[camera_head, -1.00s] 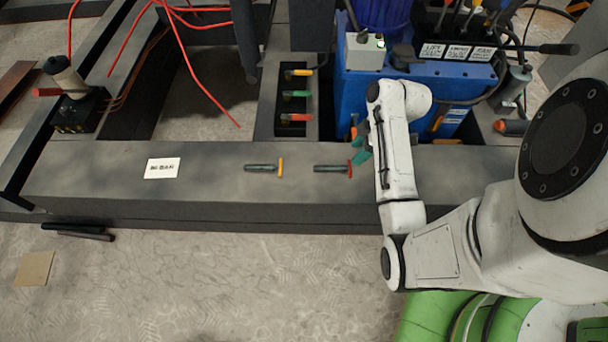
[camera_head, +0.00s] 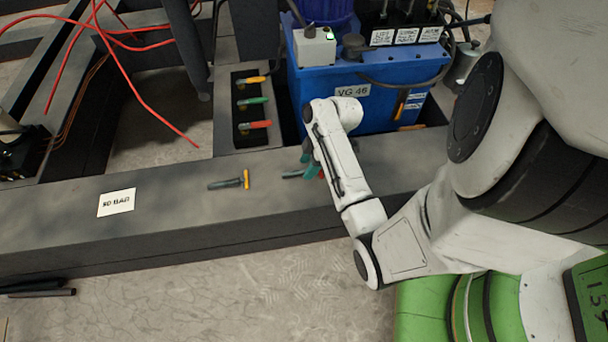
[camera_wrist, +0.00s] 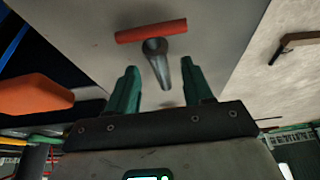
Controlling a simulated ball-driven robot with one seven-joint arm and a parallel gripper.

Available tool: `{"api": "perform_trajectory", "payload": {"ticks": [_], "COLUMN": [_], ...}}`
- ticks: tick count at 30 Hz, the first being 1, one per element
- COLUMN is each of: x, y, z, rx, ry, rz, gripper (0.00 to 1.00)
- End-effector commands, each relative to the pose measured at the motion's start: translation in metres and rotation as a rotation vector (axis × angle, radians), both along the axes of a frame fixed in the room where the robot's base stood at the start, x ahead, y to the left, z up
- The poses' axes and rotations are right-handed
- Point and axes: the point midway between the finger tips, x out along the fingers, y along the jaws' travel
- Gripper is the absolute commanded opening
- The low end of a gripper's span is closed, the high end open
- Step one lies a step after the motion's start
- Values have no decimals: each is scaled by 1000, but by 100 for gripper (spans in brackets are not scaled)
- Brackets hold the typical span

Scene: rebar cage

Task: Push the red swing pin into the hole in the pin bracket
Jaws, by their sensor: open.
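The red swing pin, with a dark shank (camera_head: 292,174) and a red cross-handle, lies on the grey beam (camera_head: 200,215). In the head view my gripper (camera_head: 309,160) is over its red end and partly hides it. In the wrist view the pin's red handle (camera_wrist: 150,31) lies beyond the fingertips, and its grey shank points back toward the space between them. My gripper (camera_wrist: 160,80) is open, with teal fingers on either side of the shank. I see no contact, and the height gap is unclear. I cannot clearly make out the pin bracket's hole.
A yellow-handled pin (camera_head: 229,182) lies left on the beam, beyond it a white label (camera_head: 116,202). A dark panel (camera_head: 245,109) holds yellow, green and red handles. A blue machine (camera_head: 365,90) stands behind my arm. Red hoses (camera_head: 140,105) hang at upper left.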

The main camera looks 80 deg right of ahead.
Motion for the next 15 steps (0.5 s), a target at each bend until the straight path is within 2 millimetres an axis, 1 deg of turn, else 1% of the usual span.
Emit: {"api": "perform_trajectory", "payload": {"ticks": [1, 3, 12, 15], "x": [1, 4, 6, 6], "y": [1, 2, 3, 2], "z": [-10, -15, -16, -16], "rx": [1, 0, 0, 0], "ry": [2, 1, 1, 1], "rz": [-1, -2, -1, -1], "gripper": [51, 51, 51, 42]}}
